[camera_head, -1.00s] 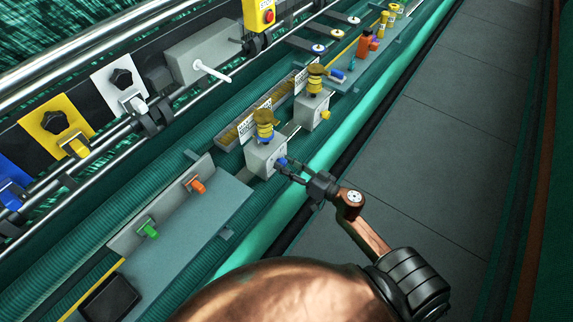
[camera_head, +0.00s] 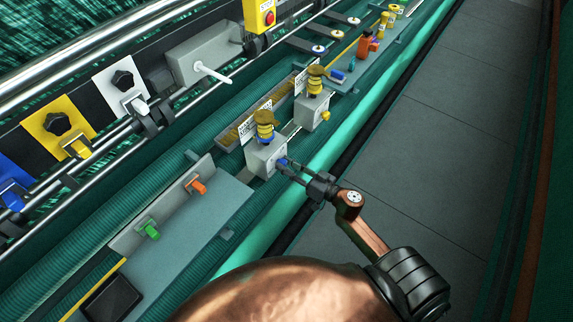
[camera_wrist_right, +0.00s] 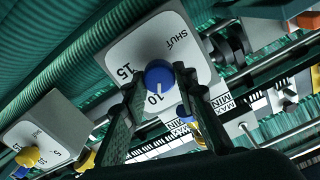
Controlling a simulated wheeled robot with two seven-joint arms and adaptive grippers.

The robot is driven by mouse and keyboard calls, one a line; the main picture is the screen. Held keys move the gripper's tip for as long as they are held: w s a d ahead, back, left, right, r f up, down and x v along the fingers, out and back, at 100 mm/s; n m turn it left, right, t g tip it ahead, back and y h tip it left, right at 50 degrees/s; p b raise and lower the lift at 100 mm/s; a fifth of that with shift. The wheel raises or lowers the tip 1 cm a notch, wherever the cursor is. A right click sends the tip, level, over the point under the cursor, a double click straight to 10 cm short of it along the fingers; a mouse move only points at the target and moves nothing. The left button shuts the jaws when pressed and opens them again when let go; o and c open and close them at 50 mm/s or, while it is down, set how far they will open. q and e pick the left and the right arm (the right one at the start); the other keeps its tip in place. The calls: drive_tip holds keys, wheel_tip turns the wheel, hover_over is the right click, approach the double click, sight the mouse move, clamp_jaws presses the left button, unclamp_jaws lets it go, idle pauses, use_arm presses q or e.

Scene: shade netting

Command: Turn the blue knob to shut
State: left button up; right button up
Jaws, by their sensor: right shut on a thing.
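The blue knob (camera_wrist_right: 160,75) sits on the pale face of a grey box (camera_wrist_right: 135,47). In the right wrist view, the face is marked SHUT, 15 and 10, and the knob's white line lies by the 10, away from SHUT. My right gripper (camera_wrist_right: 158,82) has one finger on each side of the knob and is shut on it. In the head view, my right gripper (camera_head: 284,168) reaches the box (camera_head: 262,154) from the right and partly covers the blue knob. My left gripper is not in view.
A similar box (camera_head: 309,108) with a yellow knob (camera_head: 325,115) stands just beyond. An orange lever (camera_head: 197,186) and a green lever (camera_head: 150,231) are on the nearer grey panel. A red button on a yellow housing (camera_head: 260,14) is at the back. Grey floor lies open at right.

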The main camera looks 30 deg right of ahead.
drive_tip(key=n+p, duration=0.1)
drive_tip(key=n, duration=0.2)
drive_tip(key=shift+r, duration=0.1)
drive_tip(key=n, duration=0.7)
drive_tip(key=shift+a+n, duration=0.1)
drive_tip(key=shift+n, duration=0.2)
drive_tip(key=shift+s+a+f+n+b, duration=0.15)
drive_tip(key=shift+n+b, duration=1.25)
drive_tip(key=shift+n, duration=1.85)
drive_tip(key=shift+w+d+f+n+b, duration=0.15)
drive_tip(key=shift+n+b, duration=1.3)
drive_tip(key=shift+n, duration=1.85)
drive_tip(key=shift+s+a+f+n+b, duration=0.15)
drive_tip(key=shift+n+b, duration=1.25)
drive_tip(key=shift+n, duration=2.15)
drive_tip(key=o, duration=1.2)
drive_tip(key=shift+c, duration=0.2)
